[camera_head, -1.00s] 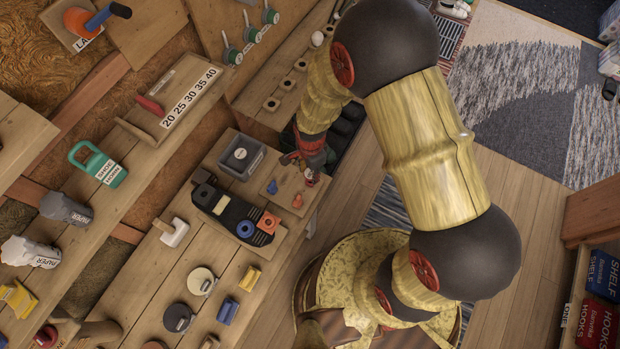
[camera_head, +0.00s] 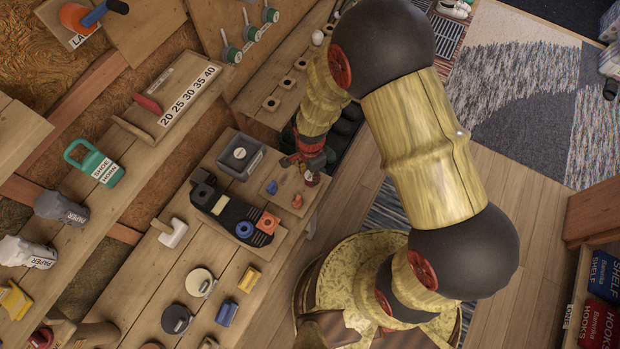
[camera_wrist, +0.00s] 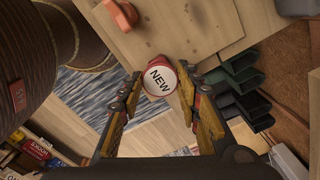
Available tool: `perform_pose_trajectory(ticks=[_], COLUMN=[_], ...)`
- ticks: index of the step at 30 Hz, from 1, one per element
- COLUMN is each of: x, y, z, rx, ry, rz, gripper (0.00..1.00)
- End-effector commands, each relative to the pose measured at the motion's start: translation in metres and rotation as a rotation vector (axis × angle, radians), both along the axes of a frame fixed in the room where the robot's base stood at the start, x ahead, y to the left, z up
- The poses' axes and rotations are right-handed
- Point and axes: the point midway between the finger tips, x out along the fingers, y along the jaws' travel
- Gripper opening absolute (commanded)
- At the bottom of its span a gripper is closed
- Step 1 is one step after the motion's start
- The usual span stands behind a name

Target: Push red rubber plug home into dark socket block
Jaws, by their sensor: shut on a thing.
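My gripper (camera_wrist: 162,88) is shut on a round plug (camera_wrist: 160,80) with a red rim and a white face marked "NEW". In the head view, my gripper (camera_head: 310,172) is over the right edge of the small wooden board, beyond the blue and orange plugs. The held piece shows there only as a small red and pale patch. A dark block (camera_head: 203,194), which looks like the socket block, sits at the upper left end of a black tray (camera_head: 228,212). The gripper is well to the right of it and apart from it. The wrist view does not show the block.
The tray also holds a blue ring (camera_head: 245,229) and an orange socket piece (camera_head: 268,222). A blue plug (camera_head: 271,187) and an orange plug (camera_head: 297,200) stand on the board. A grey open box (camera_head: 240,153) stands behind. Dark bins (camera_wrist: 245,88) are at the wrist view's right.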

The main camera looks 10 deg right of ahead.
Motion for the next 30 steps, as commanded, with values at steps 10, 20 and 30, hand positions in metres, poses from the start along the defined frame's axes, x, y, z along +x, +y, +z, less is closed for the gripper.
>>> perform_pose_trajectory(ticks=[10, 20, 30], x=[0.0, 0.0, 0.0], y=[0.0, 0.0, 0.0], z=[-0.007, -0.013, -0.013], rx=[0.0, 0.0, 0.0], ry=[0.0, 0.001, 0.0], rz=[0.0, 0.0, 0.0], gripper=[0.03, 0.03, 0.49])
